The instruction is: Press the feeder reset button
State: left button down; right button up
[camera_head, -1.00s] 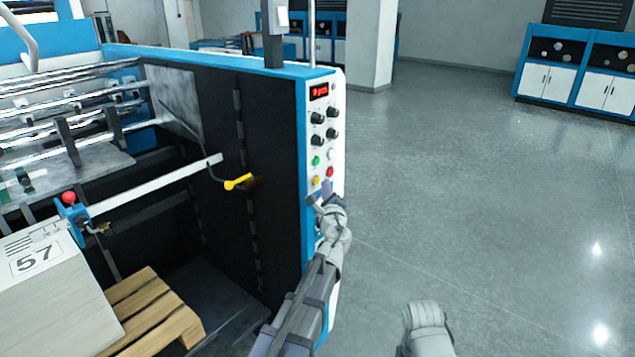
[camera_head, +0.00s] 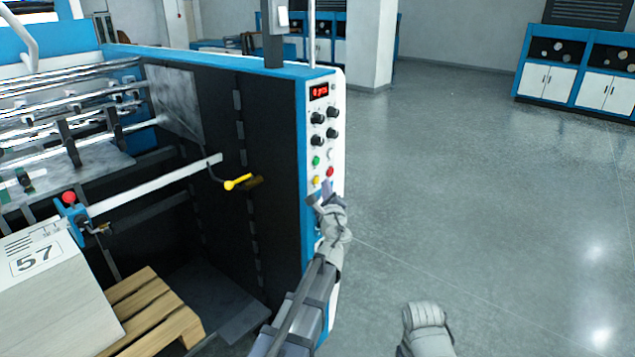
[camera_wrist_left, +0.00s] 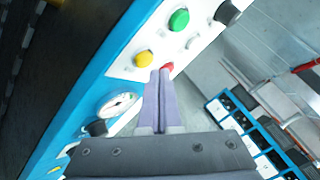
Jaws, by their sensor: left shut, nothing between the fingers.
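The control panel (camera_head: 323,130) on the end of the blue-and-white machine carries green (camera_head: 316,160), white (camera_head: 329,154), yellow (camera_head: 316,181) and red (camera_head: 330,172) buttons. I cannot read which one is labelled feeder reset. My left gripper (camera_head: 326,186) is shut and empty, just below the yellow and red buttons. In the left wrist view its closed fingertips (camera_wrist_left: 160,71) appear between the yellow button (camera_wrist_left: 144,60) and the red button (camera_wrist_left: 167,67), partly covering the red one. I cannot tell whether they touch the panel.
Black knobs (camera_head: 317,117) and a red display (camera_head: 319,92) sit above the buttons. A gauge (camera_wrist_left: 117,106) lies below them. A yellow-tipped lever (camera_head: 238,182) juts out at the left. Open floor (camera_head: 480,190) lies to the right.

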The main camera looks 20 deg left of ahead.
pick_arm(q)
jog(key=shift+a, duration=0.15)
dwell(0.6)
jog(key=shift+w+a, duration=0.15)
jog(key=shift+a, duration=0.15)
jog(key=shift+w+a, duration=0.15)
jog(key=shift+a, duration=0.25)
dwell(0.7)
jog(key=shift+d, duration=0.1)
jog(key=shift+s+d, duration=0.3)
jog(key=shift+d, duration=0.4)
jog(key=shift+d, duration=0.1)
jog(key=d, duration=0.1)
jog(key=s+d, duration=0.1)
jog(key=d, duration=0.2)
jog(key=shift+s+d, duration=0.25)
jog(key=shift+s, duration=0.1)
dwell(0.7)
